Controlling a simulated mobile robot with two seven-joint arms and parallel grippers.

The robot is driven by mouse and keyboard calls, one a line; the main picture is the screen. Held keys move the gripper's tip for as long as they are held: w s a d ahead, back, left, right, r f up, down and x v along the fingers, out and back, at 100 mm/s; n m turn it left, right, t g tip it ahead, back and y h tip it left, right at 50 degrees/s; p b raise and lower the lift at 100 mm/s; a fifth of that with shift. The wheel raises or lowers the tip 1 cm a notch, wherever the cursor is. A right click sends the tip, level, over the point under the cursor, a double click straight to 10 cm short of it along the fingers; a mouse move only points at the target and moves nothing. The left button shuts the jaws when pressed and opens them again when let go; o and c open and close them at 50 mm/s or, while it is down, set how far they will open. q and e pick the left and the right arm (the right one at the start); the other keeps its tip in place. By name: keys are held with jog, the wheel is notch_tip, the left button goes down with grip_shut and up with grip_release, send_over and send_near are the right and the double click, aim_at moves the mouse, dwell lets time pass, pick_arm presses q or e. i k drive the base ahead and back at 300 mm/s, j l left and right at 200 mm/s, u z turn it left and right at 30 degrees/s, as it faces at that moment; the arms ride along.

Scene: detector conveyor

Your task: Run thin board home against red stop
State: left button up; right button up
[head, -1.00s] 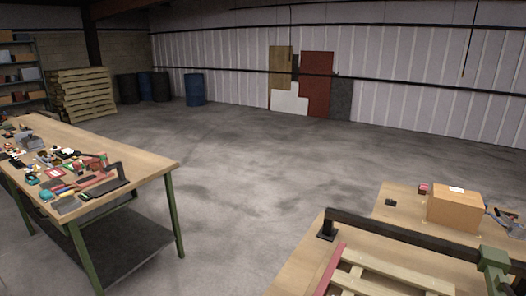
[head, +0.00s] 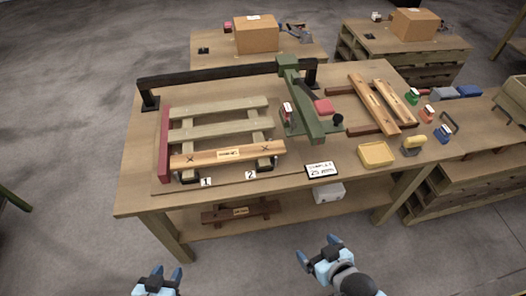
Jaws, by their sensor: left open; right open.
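The red stop (head: 164,150) is an upright strip at the left end of a slatted frame on the workbench. Two pale slats lie across the frame, a far one (head: 215,107) and a middle one (head: 222,130). A browner board (head: 205,158) with a label and cross marks lies nearest; its left end is close to the red stop, and I cannot tell whether they touch. Which board is the thin one is unclear. My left gripper (head: 158,273) and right gripper (head: 320,248) are open and empty, in front of the bench and apart from the boards.
More boards (head: 372,100) lie on dark supports farther right. A yellow tray (head: 376,155) and a sign (head: 322,170) sit near the front edge. Open floor lies left.

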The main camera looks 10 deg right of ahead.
aim_at(192, 160)
jog(key=i+j, duration=0.15)
jog(key=j, duration=0.15)
jog(key=i+j, duration=0.15)
jog(key=j, duration=0.15)
jog(key=i+j, duration=0.15)
jog(key=j, duration=0.15)
jog(key=z, duration=1.65)
